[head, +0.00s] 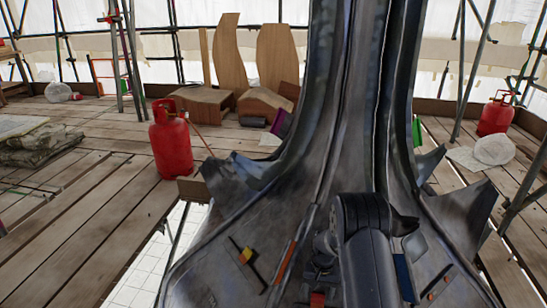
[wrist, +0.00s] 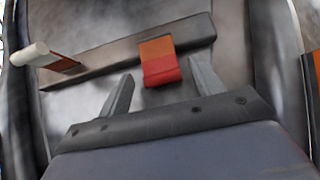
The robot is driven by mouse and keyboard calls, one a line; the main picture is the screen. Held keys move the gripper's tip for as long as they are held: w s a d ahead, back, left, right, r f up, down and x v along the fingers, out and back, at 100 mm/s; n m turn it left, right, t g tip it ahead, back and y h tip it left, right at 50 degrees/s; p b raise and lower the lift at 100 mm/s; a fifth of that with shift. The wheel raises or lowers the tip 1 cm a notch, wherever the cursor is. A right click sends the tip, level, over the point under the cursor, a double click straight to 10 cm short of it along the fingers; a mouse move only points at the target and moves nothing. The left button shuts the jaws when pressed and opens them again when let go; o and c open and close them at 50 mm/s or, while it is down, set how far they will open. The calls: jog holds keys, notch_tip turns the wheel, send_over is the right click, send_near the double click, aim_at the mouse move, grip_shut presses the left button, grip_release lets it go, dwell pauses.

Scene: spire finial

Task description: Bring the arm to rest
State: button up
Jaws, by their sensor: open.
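My arm (head: 368,260) shows at the lower middle of the head view, in front of a tall grey metal spire (head: 345,120). In the wrist view my gripper (wrist: 161,68) is open, with two grey fingers spread apart. An orange and red block (wrist: 158,62) on a dark bar (wrist: 105,62) appears between and beyond the fingertips. I cannot tell whether the fingers touch it. Nothing is visibly held. In the head view my arm covers part of the spire's base, and the fingers cannot be made out there.
A pale-ended peg (wrist: 30,54) sits at the bar's left. A yellow-orange piece (head: 245,256) lies on the spire's left flare. Red gas cylinders (head: 171,140) stand at left and far right (head: 496,115). Scaffold poles (head: 130,60) stand around; the left planks (head: 75,220) are largely clear.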

notch_tip(320, 180, down, 2)
jog(key=shift+s+f, duration=0.15)
jog(key=shift+f, duration=0.05)
jog(key=shift+s+r+t, duration=0.15)
jog(key=shift+r+t, duration=0.1)
jog(key=shift+t, duration=0.25)
jog(key=shift+f, duration=0.1)
